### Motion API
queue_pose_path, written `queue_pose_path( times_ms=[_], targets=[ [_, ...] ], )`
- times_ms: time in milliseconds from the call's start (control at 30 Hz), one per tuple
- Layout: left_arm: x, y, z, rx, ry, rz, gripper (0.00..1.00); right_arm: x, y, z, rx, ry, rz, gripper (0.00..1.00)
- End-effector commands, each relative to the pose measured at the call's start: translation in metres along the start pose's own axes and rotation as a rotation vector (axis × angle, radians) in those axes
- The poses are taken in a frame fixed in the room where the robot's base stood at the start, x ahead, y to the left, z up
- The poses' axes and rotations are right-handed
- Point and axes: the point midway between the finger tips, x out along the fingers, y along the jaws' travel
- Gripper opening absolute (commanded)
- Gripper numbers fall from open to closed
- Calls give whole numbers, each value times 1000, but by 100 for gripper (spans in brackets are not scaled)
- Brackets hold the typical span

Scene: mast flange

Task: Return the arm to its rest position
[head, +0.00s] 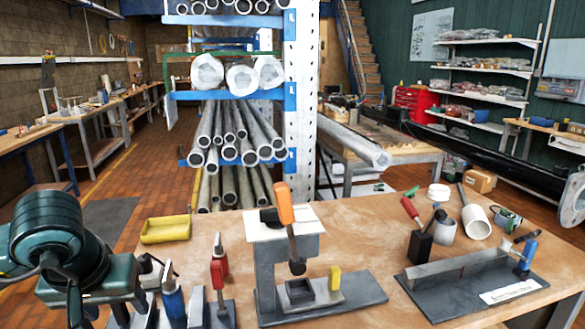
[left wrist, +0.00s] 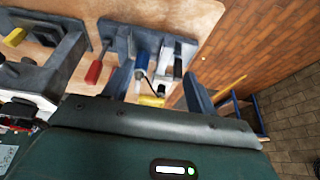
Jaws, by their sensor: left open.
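My left arm, dark green, enters the head view at the far left. Its gripper (head: 95,312) is low at the left front of the bench, partly cut off by the bottom edge. In the left wrist view the two grey fingers (left wrist: 158,76) stand apart with nothing held between them. Beyond the gap is a blue-handled tool (left wrist: 142,62) in a grey stand; it also shows in the head view (head: 173,302), just right of the gripper. I cannot tell the exact gap between them. My right gripper is not in view.
The wooden bench (head: 370,215) carries a red-handled tool (head: 219,268), a grey fixture with an orange-handled tool (head: 287,212), a yellow tray (head: 166,229) and a long grey bracket (head: 455,267). A pipe rack (head: 291,110) stands behind. Open floor lies left of the bench.

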Motion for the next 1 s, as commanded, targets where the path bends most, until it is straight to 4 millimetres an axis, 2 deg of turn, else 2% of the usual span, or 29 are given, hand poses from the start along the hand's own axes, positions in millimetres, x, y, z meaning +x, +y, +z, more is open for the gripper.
queue_pose_path(
  times_ms=[33, 100, 267, 367, 433, 500, 567, 633, 700, 767, 800, 867, 900, 967, 1000],
  targets=[
    [0, 0, 0, 0, 0, 0, 57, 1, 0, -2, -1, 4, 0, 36],
    [14, 31, 24, -44, -110, 125, 57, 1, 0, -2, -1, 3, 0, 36],
    [23, 92, 75, -204, -383, 380, 57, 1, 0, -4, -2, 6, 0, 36],
    [13, 137, 113, -381, -652, 554, 57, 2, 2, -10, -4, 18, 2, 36],
    [-5, 169, 136, -561, -902, 674, 57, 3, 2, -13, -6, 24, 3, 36],
    [-29, 195, 148, -784, -1195, 766, 57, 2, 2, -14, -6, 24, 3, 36],
    [-48, 211, 146, -1001, -1467, 813, 57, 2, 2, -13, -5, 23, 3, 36],
    [-62, 220, 132, -1268, -1799, 823, 57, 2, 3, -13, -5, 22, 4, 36],
    [-61, 219, 110, -1550, -2138, 780, 57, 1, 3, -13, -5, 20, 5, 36],
    [-47, 212, 91, -1797, -2435, 697, 57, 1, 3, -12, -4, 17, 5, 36],
    [-31, 204, 80, 1728, 2317, -542, 57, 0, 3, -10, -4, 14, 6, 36],
    [4, 189, 70, 1546, 2046, -313, 57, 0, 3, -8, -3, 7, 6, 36],
    [33, 176, 70, 1414, 1862, -180, 57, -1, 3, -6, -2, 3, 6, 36],
    [74, 158, 80, 1227, 1611, -24, 57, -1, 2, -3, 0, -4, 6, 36],
    [101, 147, 91, 1111, 1457, 57, 57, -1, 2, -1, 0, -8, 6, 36]
  ],
)
